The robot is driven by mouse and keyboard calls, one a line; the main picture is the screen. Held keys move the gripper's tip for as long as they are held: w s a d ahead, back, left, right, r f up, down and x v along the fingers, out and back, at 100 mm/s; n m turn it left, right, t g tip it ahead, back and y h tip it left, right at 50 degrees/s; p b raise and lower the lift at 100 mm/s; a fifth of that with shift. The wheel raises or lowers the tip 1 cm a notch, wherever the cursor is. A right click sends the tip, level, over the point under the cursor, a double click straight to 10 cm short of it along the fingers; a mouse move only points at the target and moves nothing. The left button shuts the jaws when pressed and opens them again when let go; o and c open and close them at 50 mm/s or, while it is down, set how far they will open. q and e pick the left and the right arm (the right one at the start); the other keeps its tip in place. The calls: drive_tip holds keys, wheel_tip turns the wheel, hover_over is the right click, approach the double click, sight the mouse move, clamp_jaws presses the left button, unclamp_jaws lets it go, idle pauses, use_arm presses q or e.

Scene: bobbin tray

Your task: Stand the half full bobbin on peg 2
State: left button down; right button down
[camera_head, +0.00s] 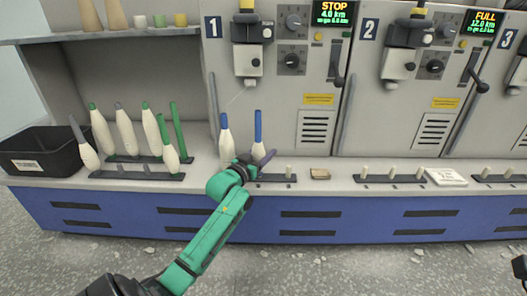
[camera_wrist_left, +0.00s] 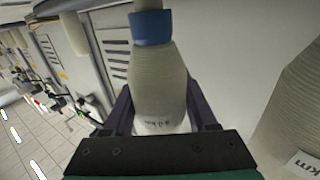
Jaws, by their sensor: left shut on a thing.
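My left gripper (camera_head: 262,158) is shut on a bobbin with a blue tip (camera_head: 258,128), in front of machine 1. In the left wrist view this held bobbin (camera_wrist_left: 160,80) has pale yarn, a blue band and a partly hidden label. A second, fuller blue-tipped bobbin (camera_head: 226,145) stands just left of it. Peg rails with short pale pegs lie on the shelf: one below machine 1 (camera_head: 289,170), partly hidden by my gripper, one below machine 2 (camera_head: 391,172) and one below machine 3 (camera_head: 484,171). The pegs that show there are bare. Whether the held bobbin touches a peg is hidden.
Green-tipped and grey-tipped bobbins (camera_head: 125,130) stand on rails at the left, beside a black bin (camera_head: 40,150). A small brown block (camera_head: 320,174) and a white labelled pad (camera_head: 446,177) lie between the rails. Levers (camera_head: 338,78) stick out from the machines above.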

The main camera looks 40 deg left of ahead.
idle(0.6)
use_arm(q)
drive_tip(key=shift+p, duration=0.4)
drive_tip(key=shift+f+b, duration=0.3)
drive_tip(key=shift+f, duration=0.2)
drive_tip(key=shift+c, duration=2.4)
unclamp_jaws()
